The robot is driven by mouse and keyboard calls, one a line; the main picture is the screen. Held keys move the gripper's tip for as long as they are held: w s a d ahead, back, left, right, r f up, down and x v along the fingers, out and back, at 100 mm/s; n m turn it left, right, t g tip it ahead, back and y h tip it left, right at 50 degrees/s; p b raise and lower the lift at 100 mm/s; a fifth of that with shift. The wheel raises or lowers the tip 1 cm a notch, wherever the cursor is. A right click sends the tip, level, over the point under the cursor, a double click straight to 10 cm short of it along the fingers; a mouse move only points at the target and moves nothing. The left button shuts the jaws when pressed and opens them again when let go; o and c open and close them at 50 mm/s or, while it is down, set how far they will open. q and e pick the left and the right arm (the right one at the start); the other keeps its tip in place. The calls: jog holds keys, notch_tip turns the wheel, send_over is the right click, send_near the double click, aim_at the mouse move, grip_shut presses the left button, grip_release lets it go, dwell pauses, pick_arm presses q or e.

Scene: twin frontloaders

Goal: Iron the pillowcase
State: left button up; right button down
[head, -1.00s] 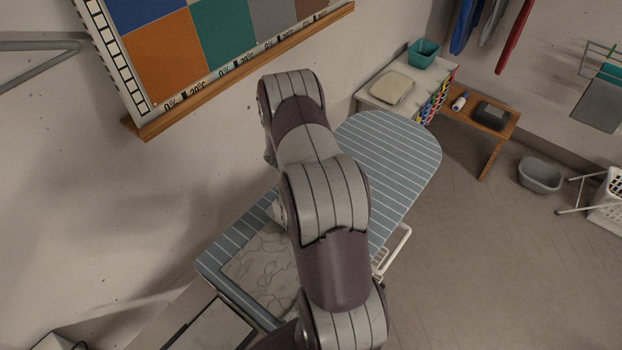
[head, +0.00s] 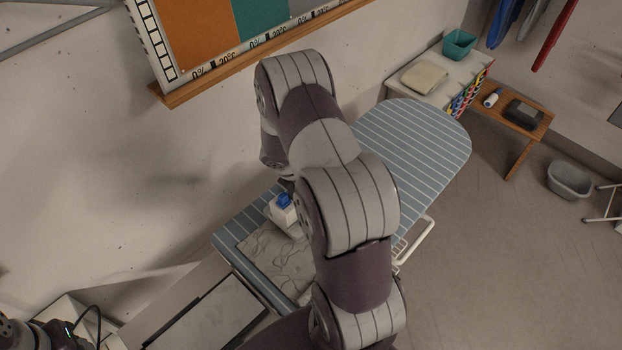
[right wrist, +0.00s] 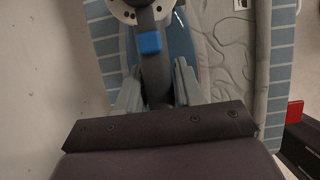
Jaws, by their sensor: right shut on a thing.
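The pillowcase (head: 264,255) is a grey, wrinkled cloth lying on the near end of the blue striped ironing board (head: 415,140). It also shows in the right wrist view (right wrist: 245,60), with curving creases. The iron (head: 284,214), white with a blue part on top, is at the far edge of the pillowcase. My right gripper (right wrist: 157,78) is shut on the iron's dark handle, below the blue button. My right arm hides part of the board and cloth. A dark part at the head view's lower left looks like my left arm; its fingers are not seen.
A wall board with a wooden ledge (head: 270,50) hangs behind the ironing board. A white cabinet with a folded cloth (head: 425,78) and teal bin (head: 459,44) stands beyond the board, near a wooden bench (head: 530,125). A grey basin (head: 570,181) is on the floor.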

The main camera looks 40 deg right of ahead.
aim_at(280, 198)
jog(key=a, duration=0.5)
jog(key=a+b, duration=0.1)
jog(key=a, duration=0.1)
jog(key=shift+s+a, duration=0.3)
jog(key=shift+a, duration=0.05)
jog(key=a, duration=0.8)
jog(key=shift+s, duration=0.3)
jog(key=shift+r, duration=0.1)
notch_tip(280, 198, up, 3)
jog(key=p, duration=0.3)
jog(key=shift+r, duration=0.2)
